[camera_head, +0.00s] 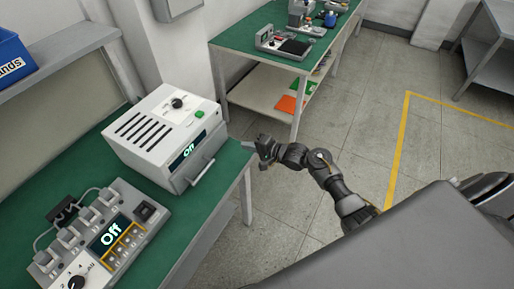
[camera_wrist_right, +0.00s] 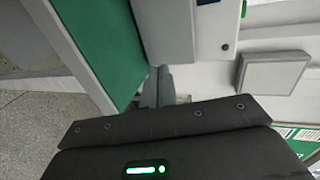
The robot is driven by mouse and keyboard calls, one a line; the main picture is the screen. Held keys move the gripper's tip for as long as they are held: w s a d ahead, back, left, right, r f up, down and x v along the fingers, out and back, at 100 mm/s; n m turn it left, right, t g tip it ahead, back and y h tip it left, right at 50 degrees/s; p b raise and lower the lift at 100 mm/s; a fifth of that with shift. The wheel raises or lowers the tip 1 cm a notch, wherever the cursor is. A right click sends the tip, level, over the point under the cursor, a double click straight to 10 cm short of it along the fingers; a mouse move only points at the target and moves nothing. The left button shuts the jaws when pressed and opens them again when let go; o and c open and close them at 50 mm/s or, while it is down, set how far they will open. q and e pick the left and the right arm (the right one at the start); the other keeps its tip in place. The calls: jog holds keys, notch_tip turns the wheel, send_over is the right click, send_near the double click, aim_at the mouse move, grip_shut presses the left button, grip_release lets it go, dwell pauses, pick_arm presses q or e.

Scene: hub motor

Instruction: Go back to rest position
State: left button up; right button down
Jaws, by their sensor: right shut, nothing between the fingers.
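My right gripper (camera_head: 262,150) is beside the corner of the green-topped bench (camera_head: 218,192) in the head view, at the right of the white box-shaped device (camera_head: 168,138). It is shut and empty. In the right wrist view its grey fingers (camera_wrist_right: 157,86) are together, partly hidden by the dark wrist housing, with the green bench top and the white device beyond them. I cannot tell from these views whether the gripper touches the bench edge. My left gripper is not in view.
A control unit with a dial and an "Off" display (camera_head: 108,232) lies on the near bench. A second green bench (camera_head: 244,38) with equipment stands at the back. Open grey floor (camera_head: 345,135) with a yellow line (camera_head: 398,150) lies to the right.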

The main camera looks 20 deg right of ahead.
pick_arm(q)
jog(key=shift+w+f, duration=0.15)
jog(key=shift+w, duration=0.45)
pick_arm(e)
jog(key=v, duration=0.3)
jog(key=shift+s+d, duration=0.3)
